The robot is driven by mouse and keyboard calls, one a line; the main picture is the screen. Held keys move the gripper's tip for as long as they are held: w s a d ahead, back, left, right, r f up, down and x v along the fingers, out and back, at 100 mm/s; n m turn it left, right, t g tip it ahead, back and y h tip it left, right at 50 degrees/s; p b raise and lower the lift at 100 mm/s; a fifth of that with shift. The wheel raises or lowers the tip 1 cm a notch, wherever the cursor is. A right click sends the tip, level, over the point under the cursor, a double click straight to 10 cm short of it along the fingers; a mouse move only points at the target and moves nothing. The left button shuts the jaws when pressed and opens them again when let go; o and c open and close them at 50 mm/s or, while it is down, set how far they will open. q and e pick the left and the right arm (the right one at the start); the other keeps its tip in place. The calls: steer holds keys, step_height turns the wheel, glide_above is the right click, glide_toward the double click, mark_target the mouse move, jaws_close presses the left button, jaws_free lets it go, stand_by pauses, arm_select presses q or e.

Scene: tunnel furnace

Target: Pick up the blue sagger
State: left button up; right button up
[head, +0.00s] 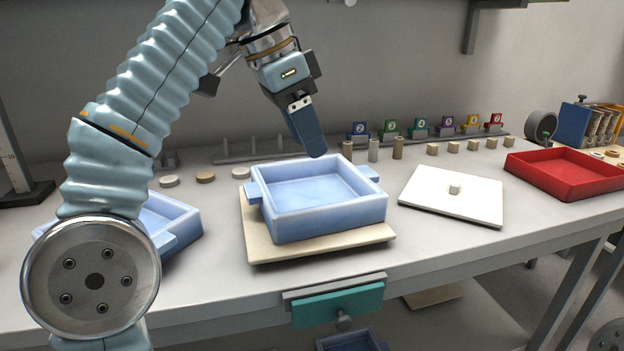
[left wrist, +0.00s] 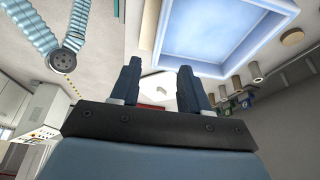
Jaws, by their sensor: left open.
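A light blue sagger (head: 318,216), an open square box with side lugs, sits upright on a beige board (head: 262,248) in the middle of the bench. A second blue sagger (head: 182,222) stands at the left, partly hidden behind my left arm. My left gripper (head: 312,148) is above the back rim of the middle sagger, pointing down. In the left wrist view its two dark fingers (left wrist: 158,82) are apart with nothing between them. A blue sagger (left wrist: 222,52) shows there, beyond and to the right of the fingers. My right gripper is not seen.
A white lid with a knob (head: 455,202) lies right of the sagger, and a red tray (head: 562,182) is farther right. Small cylinders (head: 373,150) and numbered tags (head: 420,127) line the back. A teal drawer (head: 338,305) is below the bench front.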

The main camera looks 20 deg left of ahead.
mark_target(332, 203)
arm_select(q)
steer(key=x, duration=0.8)
steer(key=shift+w+f, duration=0.15)
steer(key=shift+f, duration=0.1)
steer(key=x, duration=0.5)
steer(key=shift+s+a+f, duration=0.1)
steer(key=shift+s+f, duration=0.1)
steer(key=shift+s, duration=0.1)
steer(key=shift+c, duration=0.4)
jaws_close()
steer(key=shift+r, duration=0.1)
